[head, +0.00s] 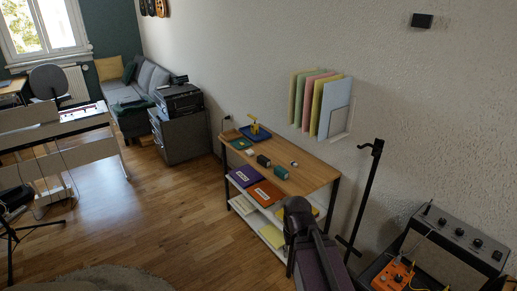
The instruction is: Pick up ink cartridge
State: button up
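Several small items lie on the wooden top of a shelf table (312,177). A small dark block (263,160) and a teal block (281,172) sit near its middle; either could be the ink cartridge, but they are too small to tell. A small white item (294,163) lies right of the dark block, and another pale item (249,152) lies to its left. My dark arm rises in the foreground, in front of the table's near right end. I cannot make out my gripper's fingers in this view, and nothing held shows.
A blue tray (262,137) with a yellow object stands at the table's far end. A wall file rack (340,122) hangs above. A black stand (368,195) and amplifier (459,232) are right.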

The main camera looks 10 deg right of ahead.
aim_at(261, 159)
jog(key=u, duration=0.9)
jog(key=i, duration=2.95)
jog(key=u, duration=0.05)
